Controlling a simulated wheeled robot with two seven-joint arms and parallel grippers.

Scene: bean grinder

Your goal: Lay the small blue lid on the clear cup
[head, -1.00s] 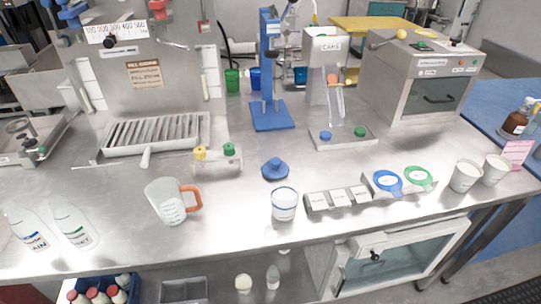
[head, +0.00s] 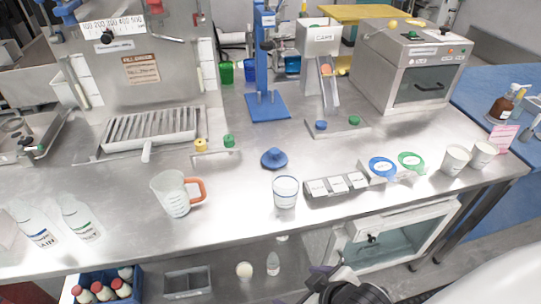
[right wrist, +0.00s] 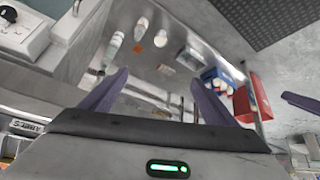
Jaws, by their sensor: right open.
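The small blue lid (head: 273,159), a disc with a knob on top, lies on the steel counter. The clear cup (head: 285,193), with a blue line near its rim, stands upright and uncovered just in front of it, apart from it. My right gripper (right wrist: 160,95) is open and empty in the right wrist view. In the head view, part of it shows at the bottom edge, below the counter front. A single purple finger-like piece (right wrist: 300,102) at the right of the wrist view may be my left gripper, which the head view does not show.
A label block (head: 336,184) and round blue (head: 382,167) and green (head: 410,160) pieces lie right of the cup. A measuring jug (head: 172,195) stands left. A blue stand (head: 267,107) is behind the lid. The counter around the lid is clear.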

